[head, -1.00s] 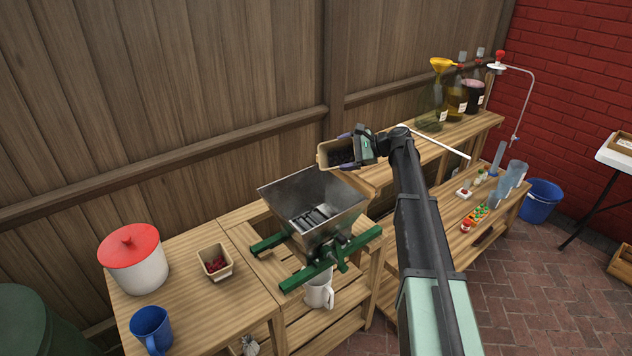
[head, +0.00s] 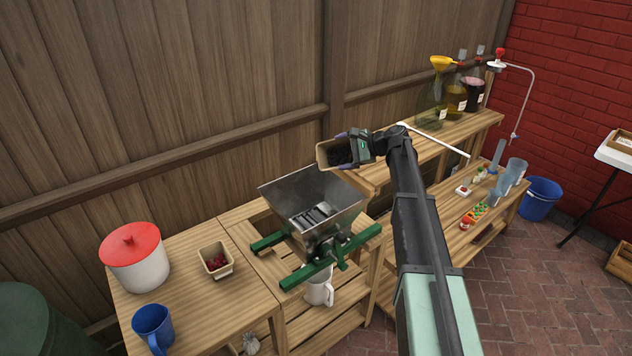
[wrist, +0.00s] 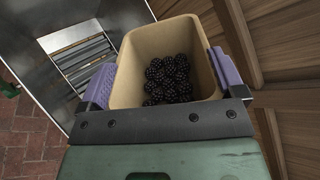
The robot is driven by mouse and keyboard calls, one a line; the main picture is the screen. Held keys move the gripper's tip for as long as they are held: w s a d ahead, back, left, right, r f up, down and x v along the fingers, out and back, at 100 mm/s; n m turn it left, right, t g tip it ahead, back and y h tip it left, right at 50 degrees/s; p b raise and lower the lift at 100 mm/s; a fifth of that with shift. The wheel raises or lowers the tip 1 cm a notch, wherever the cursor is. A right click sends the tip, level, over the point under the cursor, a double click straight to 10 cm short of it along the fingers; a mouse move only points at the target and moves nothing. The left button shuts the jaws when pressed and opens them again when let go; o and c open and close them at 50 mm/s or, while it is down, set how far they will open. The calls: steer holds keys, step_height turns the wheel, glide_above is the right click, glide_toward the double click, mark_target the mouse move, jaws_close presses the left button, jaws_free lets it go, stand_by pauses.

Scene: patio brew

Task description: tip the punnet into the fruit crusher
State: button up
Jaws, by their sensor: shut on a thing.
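A tan punnet (head: 325,156) of dark blackberries (wrist: 168,78) is held in my gripper (head: 350,147). In the wrist view the purple finger pads press on both sides of the punnet (wrist: 141,45), and the berries lie at its near end. The fruit crusher (head: 312,198) has a square steel hopper on a green frame. Its hopper looks empty, with the rollers showing at the bottom. The punnet is above and beside the hopper's back right rim in the head view, tilted with its mouth partly towards the hopper. The hopper also shows in the wrist view (wrist: 50,45).
A second punnet (head: 215,260) with red berries stands on the left bench, near a white crock with a red lid (head: 134,255) and a blue mug (head: 153,328). A white jug (head: 318,290) stands under the crusher. Bottles (head: 455,97) stand on the back right shelf.

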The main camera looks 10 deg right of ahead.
steer(key=shift+s+a+r+n+t+h+p, duration=0.4)
steer(key=shift+s+a+r+n+h+p, duration=0.1)
steer(key=shift+n+p, duration=0.25)
stand_by(0.8)
steer(key=shift+s+a+r+n+t+h+p, duration=0.2)
steer(key=shift+s+a+n+t+h+p, duration=0.2)
steer(key=shift+s+a, duration=0.4)
steer(key=shift+s+a+r+n+h, duration=0.1)
steer(key=shift+s+a+n+h, duration=0.25)
steer(key=shift+a+n+h, duration=0.1)
stand_by(0.8)
steer(key=shift+s+a+n+t+h, duration=0.55)
steer(key=shift+s+a+n+t, duration=0.2)
steer(key=shift+n+t, duration=0.2)
stand_by(1.9)
steer(key=shift+s+a+n+t+h, duration=0.3)
steer(key=shift+s+a+n+t, duration=0.05)
steer(key=shift+n, duration=0.1)
stand_by(1.1)
